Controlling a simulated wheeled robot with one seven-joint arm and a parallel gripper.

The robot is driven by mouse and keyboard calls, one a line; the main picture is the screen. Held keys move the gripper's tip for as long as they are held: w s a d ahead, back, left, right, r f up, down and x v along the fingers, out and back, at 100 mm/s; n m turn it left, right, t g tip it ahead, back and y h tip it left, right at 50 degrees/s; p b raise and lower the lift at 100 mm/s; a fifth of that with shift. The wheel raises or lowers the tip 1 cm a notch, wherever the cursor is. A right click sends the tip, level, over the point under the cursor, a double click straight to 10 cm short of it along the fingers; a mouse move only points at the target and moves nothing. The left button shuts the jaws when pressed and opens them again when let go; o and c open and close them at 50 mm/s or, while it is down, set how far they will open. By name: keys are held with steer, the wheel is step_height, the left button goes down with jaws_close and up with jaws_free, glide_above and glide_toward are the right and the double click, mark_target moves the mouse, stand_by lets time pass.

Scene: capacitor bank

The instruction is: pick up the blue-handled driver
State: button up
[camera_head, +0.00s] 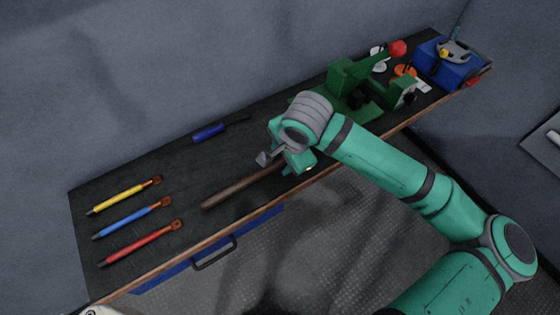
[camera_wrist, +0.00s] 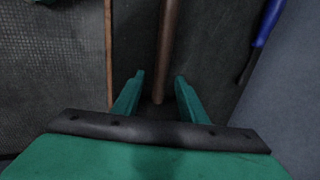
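The blue-handled driver (camera_head: 209,132) lies on the dark bench top near the wall, its thin dark shaft pointing right in the head view. In the wrist view its blue handle (camera_wrist: 268,22) is at the upper right, outside my fingers, with the shaft running down-left. My gripper (camera_wrist: 160,78) is open, with two green fingers apart and pointing at the bench. A brown wooden handle (camera_wrist: 168,45) shows between the fingertips; I cannot tell its depth. In the head view my gripper (camera_head: 292,160) is over the bench, right of and nearer the front than the driver, partly hidden by my wrist.
The wooden handle (camera_head: 235,189) lies along the front. Yellow (camera_head: 120,197), blue (camera_head: 130,219) and red (camera_head: 140,243) rods lie at left. A green vise-like tool (camera_head: 350,80) and a blue box (camera_head: 447,65) stand at right. Bench around the driver is clear; the wall is close behind.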

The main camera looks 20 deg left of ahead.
steer(key=shift+f, duration=0.25)
jaws_close()
steer(key=shift+r, duration=0.2)
